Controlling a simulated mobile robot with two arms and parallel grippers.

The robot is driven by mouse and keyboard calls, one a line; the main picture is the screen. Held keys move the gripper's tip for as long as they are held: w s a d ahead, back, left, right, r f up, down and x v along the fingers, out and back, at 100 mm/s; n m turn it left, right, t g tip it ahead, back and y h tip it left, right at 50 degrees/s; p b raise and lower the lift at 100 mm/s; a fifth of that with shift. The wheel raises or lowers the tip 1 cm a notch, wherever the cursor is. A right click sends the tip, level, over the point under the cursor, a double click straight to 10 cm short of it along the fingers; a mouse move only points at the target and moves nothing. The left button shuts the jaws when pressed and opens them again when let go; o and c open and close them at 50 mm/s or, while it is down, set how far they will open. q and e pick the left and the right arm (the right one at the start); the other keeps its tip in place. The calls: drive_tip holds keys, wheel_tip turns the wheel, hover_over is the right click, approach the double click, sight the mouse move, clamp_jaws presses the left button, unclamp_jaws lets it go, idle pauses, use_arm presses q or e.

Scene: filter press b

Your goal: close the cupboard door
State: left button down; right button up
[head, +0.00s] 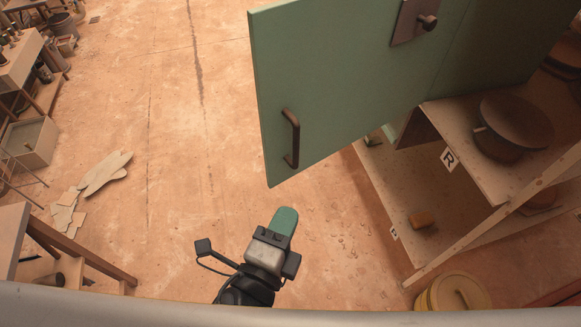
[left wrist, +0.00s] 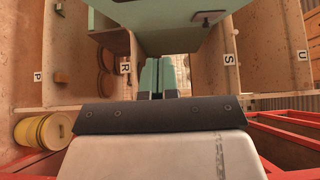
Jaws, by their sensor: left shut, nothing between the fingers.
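The green cupboard door (head: 350,85) stands swung open in the head view, with a dark bar handle (head: 291,138) near its free edge. The door also shows at the top of the left wrist view (left wrist: 165,22), with its handle (left wrist: 208,18) right of centre. My left gripper (head: 286,214) is shut and empty, its green fingers together, below the door's lower corner in the picture and apart from it. Its fingers also show in the left wrist view (left wrist: 157,76). My right gripper is not in view.
Open shelving (head: 462,170) marked R stands at right, holding a dark round-lidded pot (head: 512,122). A yellow drum (head: 453,295) stands at its foot. A workbench (head: 20,60) and pale scraps (head: 105,173) lie at left. Floor left of the door is mostly clear.

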sight(295, 162)
use_arm(q)
drive_tip(key=shift+w+a+p+x, duration=0.15)
drive_tip(key=shift+a+p+x, duration=0.45)
drive_tip(key=shift+x, duration=1.4)
drive_tip(key=shift+w+a+p+x, duration=0.25)
drive_tip(key=shift+p+x, duration=0.65)
drive_tip(key=shift+x, duration=1.1)
drive_tip(key=shift+w+a+p+x, duration=0.1)
drive_tip(key=shift+a+p+x, duration=0.55)
drive_tip(key=shift+x, duration=1.35)
drive_tip(key=shift+f, duration=0.1)
